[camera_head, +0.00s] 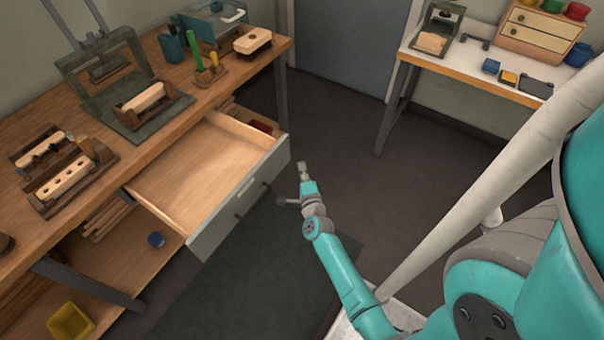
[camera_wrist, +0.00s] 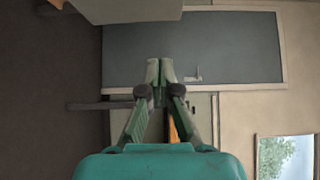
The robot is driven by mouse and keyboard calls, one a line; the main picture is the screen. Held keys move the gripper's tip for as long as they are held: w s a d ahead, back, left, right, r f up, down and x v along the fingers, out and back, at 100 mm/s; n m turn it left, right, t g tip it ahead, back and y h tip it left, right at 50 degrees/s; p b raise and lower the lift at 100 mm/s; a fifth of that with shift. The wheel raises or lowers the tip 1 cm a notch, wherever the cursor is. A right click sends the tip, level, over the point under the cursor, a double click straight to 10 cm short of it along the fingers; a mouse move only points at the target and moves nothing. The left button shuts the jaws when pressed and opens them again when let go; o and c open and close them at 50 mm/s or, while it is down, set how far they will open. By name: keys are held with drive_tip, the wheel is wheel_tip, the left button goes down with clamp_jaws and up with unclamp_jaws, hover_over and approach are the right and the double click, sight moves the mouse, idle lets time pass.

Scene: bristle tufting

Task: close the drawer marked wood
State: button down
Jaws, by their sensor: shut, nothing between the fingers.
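An open wooden drawer (camera_head: 200,170) with a grey front (camera_head: 228,217) sticks well out from under the workbench on the left. Its inside looks empty. Dark handles and a small pale label show on the front; the label's marking is too small to read. My gripper (camera_head: 303,168) is just to the right of the drawer front, apart from it, near its far end. In the wrist view my gripper (camera_wrist: 160,75) has its fingertips together with nothing between them.
The workbench (camera_head: 150,60) carries wooden brush blocks, a press and a tool holder. A second table (camera_head: 470,66) stands back right. The floor between is clear.

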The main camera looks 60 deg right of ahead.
sight(287, 144)
drive_tip(key=w+d, duration=0.1)
drive_tip(key=w, duration=0.1)
drive_tip(key=w+d, duration=0.1)
drive_tip(key=w, duration=0.2)
drive_tip(key=w+d, duration=0.1)
drive_tip(key=w, duration=0.2)
drive_tip(key=shift+d, duration=0.35)
drive_tip(key=shift+w, duration=0.15)
